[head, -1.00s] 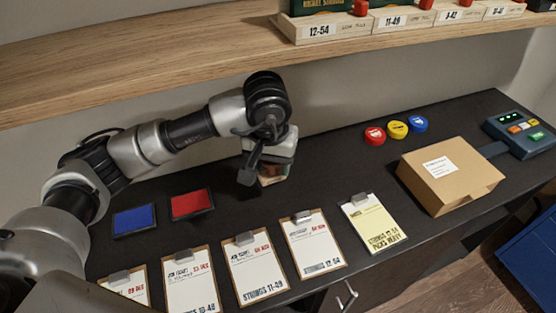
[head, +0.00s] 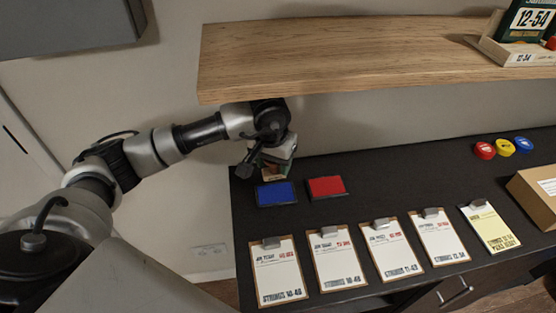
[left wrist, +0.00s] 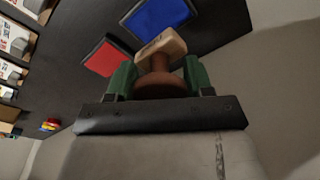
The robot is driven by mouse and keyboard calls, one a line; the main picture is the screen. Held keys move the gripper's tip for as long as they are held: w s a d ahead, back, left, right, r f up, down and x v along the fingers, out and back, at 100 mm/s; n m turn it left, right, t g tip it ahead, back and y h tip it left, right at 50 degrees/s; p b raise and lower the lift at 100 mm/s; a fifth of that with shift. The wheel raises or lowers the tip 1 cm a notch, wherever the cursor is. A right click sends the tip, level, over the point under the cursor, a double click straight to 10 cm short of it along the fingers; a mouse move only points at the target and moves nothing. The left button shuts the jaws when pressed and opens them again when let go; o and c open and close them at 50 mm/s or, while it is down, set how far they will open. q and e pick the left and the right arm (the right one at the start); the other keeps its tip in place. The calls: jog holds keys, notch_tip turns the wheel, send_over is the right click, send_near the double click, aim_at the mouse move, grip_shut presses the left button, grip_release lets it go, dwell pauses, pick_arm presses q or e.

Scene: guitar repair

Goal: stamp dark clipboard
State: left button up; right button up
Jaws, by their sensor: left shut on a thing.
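My left gripper (head: 268,160) is shut on a wooden stamp (left wrist: 163,46), holding it just behind the blue ink pad (head: 276,193). In the left wrist view, the green fingers (left wrist: 158,80) grip its brown knob, with the pale block beyond. The blue pad also shows in the left wrist view (left wrist: 155,20), beside the red ink pad (left wrist: 104,60). Several clipboards with paper lie in a row, including one at the left (head: 277,268), one in the middle (head: 392,251) and one with yellow paper (head: 489,228). I cannot tell which is the dark one. My right gripper is out of view.
The red ink pad (head: 326,187) lies right of the blue one on the black worktop (head: 420,180). A wooden shelf (head: 350,55) overhangs the back. Red, yellow and blue round pieces (head: 504,147) and a cardboard box (head: 540,195) are at the right.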

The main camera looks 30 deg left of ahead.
aim_at(276, 170)
pick_arm(q)
notch_tip(276, 170, down, 4)
jog(key=shift+w+d+r+b, duration=0.15)
jog(key=shift+r+b, duration=0.1)
jog(key=shift+b, duration=0.4)
jog(key=shift+f+b, duration=0.4)
jog(key=shift+f, duration=0.8)
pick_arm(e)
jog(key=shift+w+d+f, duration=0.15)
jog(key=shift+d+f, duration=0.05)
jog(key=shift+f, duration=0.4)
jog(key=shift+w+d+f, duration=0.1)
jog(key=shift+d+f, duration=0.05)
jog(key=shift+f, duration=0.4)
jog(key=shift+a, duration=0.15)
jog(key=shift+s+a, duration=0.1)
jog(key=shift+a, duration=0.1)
pick_arm(q)
jog(key=shift+f, duration=0.25)
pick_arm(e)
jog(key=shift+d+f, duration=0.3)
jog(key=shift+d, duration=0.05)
pick_arm(q)
jog(key=shift+f+b, duration=0.25)
jog(key=shift+b, duration=0.3)
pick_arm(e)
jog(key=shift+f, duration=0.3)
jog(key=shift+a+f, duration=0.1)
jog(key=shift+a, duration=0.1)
